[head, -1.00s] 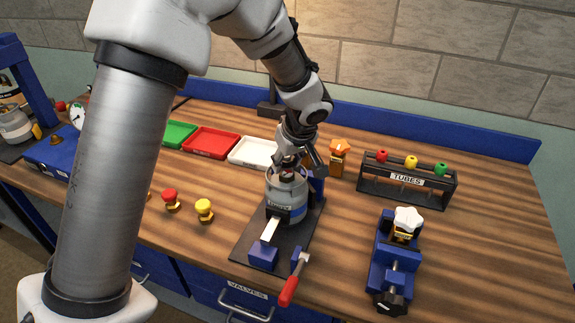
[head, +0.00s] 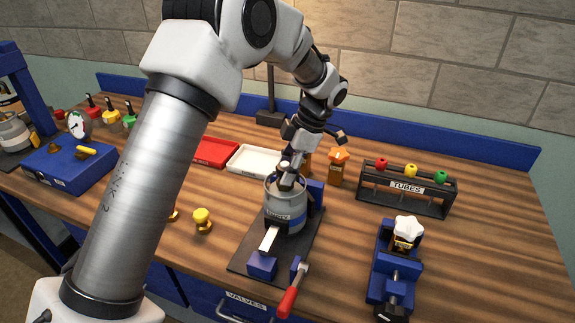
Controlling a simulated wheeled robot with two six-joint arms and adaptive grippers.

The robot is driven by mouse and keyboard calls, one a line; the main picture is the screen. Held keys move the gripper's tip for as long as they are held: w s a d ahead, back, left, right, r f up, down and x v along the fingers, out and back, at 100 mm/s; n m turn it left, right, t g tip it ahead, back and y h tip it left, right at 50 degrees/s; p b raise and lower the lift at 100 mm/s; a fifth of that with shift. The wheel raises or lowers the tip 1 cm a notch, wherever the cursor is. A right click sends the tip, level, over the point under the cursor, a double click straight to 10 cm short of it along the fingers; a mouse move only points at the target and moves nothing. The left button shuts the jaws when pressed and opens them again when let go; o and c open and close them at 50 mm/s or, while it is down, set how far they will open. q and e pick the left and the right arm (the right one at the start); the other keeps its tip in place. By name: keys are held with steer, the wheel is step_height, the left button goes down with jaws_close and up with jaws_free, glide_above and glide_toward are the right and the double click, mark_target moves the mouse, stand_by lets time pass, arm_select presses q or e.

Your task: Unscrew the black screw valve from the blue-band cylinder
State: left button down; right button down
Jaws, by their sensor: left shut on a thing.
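The blue-band cylinder (head: 285,203) stands upright in a clamp fixture with a dark base plate (head: 245,262), blue blocks and a red-handled lever (head: 287,300). My left gripper (head: 288,180) reaches down from above and is shut at the top of the cylinder, on the black screw valve. The gripper's fingers and wrist hide most of the valve, so I cannot tell how far it is screwed in. My right gripper is not in view.
A white tray (head: 240,160) and a red tray (head: 218,153) lie behind the fixture. Yellow valve (head: 203,216) stands to its left. The tube rack (head: 385,195) and a blue vise (head: 380,275) stand to the right. Wood is clear between fixture and vise.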

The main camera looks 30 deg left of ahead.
arm_select(q)
steer(key=c, duration=0.8)
jaws_free()
steer(key=shift+s+f, duration=0.15)
steer(key=shift+s, duration=0.05)
steer(key=shift+o, duration=1.1)
steer(key=shift+a, duration=0.2)
